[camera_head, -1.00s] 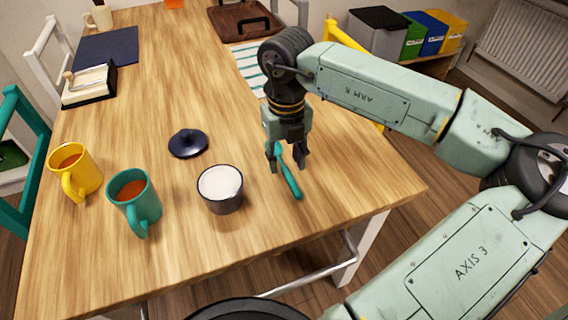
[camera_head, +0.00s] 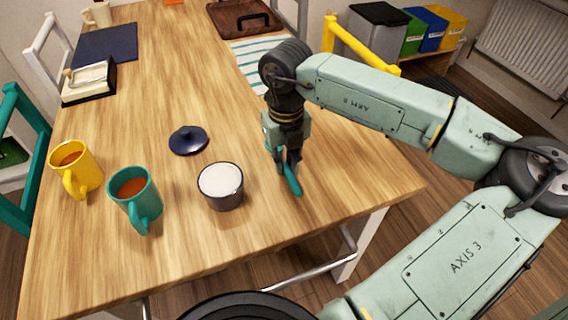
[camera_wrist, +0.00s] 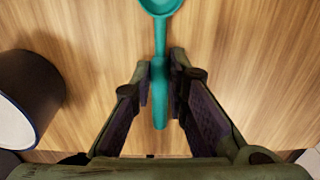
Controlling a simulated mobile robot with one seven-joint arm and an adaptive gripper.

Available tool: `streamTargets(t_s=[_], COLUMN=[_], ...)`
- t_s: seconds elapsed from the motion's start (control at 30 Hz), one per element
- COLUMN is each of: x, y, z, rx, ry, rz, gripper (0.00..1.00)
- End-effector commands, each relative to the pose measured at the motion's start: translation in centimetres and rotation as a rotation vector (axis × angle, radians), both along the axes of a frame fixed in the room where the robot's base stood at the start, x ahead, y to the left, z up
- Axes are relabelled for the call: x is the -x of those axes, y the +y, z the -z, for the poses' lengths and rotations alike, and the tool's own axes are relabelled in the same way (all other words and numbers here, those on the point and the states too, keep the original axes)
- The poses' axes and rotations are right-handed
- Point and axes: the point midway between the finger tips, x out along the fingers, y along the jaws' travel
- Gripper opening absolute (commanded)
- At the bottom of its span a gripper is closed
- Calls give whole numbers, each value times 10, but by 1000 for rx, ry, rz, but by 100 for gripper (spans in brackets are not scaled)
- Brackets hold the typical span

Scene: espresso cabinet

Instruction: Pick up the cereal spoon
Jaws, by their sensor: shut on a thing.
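The cereal spoon (camera_head: 294,187) is teal, near the right front part of the wooden table, right of the dark sugar bowl. My gripper (camera_head: 287,170) is low over the table and shut on its handle. In the wrist view the spoon (camera_wrist: 160,38) points away, bowl at the top edge and partly cut off. The fingers (camera_wrist: 160,78) stand on both sides of the handle. The fingers hide part of the spoon in the head view. I cannot tell whether the spoon still touches the table.
The dark bowl with white contents (camera_head: 221,188) is close on the left; it also shows in the wrist view (camera_wrist: 45,75). A dark blue lid (camera_head: 188,140), a teal mug (camera_head: 136,197) and a yellow mug (camera_head: 77,168) stand further left. The table's right front is clear.

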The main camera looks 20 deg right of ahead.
Motion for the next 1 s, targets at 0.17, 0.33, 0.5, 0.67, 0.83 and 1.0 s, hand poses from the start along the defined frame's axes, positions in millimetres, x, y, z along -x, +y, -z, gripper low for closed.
streamTargets(t_s=[0.17, 0.33, 0.5, 0.67, 0.83, 1.0], x=[0, 0, -1, -1, 0, 0], y=[0, 0, -1, -1, 0, 0], z=[0, 0, -13, -44, -77, -96], rx=[0, 0, 2, 3, 3, 2], ry=[0, 0, -3, -3, -2, -1], rz=[0, 0, 1, 1, 1, 0], gripper=[0, 0, 0, 0, 0, 0])
